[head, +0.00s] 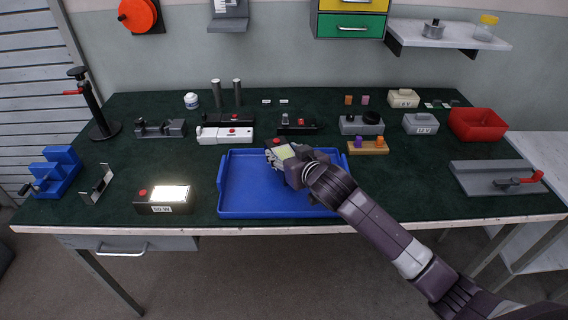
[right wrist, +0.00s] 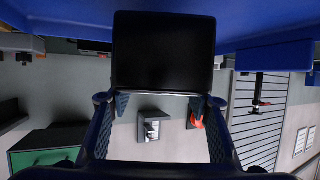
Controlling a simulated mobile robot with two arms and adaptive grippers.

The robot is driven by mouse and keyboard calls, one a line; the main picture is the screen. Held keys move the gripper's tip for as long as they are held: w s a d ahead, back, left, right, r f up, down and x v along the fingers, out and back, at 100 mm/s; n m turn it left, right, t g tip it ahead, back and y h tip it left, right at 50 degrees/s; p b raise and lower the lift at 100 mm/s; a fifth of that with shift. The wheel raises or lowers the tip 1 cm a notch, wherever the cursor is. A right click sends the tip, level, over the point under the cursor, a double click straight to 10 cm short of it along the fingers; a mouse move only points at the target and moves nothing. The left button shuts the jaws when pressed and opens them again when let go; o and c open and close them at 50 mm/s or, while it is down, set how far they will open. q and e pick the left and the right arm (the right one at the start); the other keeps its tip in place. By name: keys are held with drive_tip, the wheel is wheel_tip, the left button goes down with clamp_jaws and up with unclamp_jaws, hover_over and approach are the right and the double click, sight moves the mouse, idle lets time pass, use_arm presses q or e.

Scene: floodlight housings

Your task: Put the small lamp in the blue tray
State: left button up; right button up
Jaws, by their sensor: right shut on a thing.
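The small lamp (head: 284,152) is a dark block with a red button and a pale lit face. My right gripper (head: 284,158) is shut on it, over the back part of the blue tray (head: 235,208). In the right wrist view the lamp (right wrist: 164,52) is a plain black face between the two fingers (right wrist: 160,105), and the tray (right wrist: 60,32) fills the top edge close by. I cannot tell whether the lamp touches the tray floor. The gripper hides part of the lamp. The rest of the tray is empty. My left gripper is out of view.
A larger lit lamp (head: 164,199) marked 50 W stands left of the tray. White and black housings (head: 225,135) stand behind it. A wooden block with two pegs (head: 368,148) is just behind the tray's right corner. A red bin (head: 477,125) stands far right.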

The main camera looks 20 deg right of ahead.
wheel_tip(320, 180, down, 4)
drive_tip(key=shift+r, duration=0.15)
drive_tip(key=o, duration=1.5)
drive_tip(key=shift+o, duration=0.2)
drive_tip(key=v, duration=1.2)
